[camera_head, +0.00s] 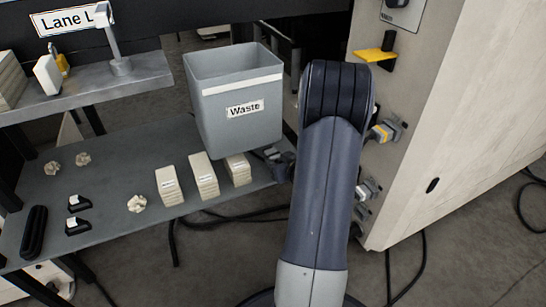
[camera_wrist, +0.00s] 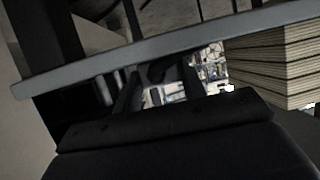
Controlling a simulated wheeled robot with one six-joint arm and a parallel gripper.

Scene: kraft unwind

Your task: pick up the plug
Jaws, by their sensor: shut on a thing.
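My gripper (camera_head: 283,160) is at the right end of the lower shelf, just below the waste bin, partly hidden behind my arm. It is shut on a small grey piece (camera_head: 271,153) that looks like the plug; its shape is hard to make out. In the wrist view my gripper (camera_wrist: 160,88) is dark, and the held piece cannot be told apart there. Similar plugs sit on the pale cabinet's side: a grey and yellow one (camera_head: 383,131) and a grey one (camera_head: 367,191), right of my arm.
The grey waste bin (camera_head: 238,125) stands close above my gripper. Several cream card stacks (camera_head: 203,176) stand on the lower shelf (camera_head: 110,190), left of it. A stack (camera_wrist: 268,70) is near in the wrist view. Dark cables (camera_head: 230,222) lie below; the pale cabinet (camera_head: 450,130) bounds the right.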

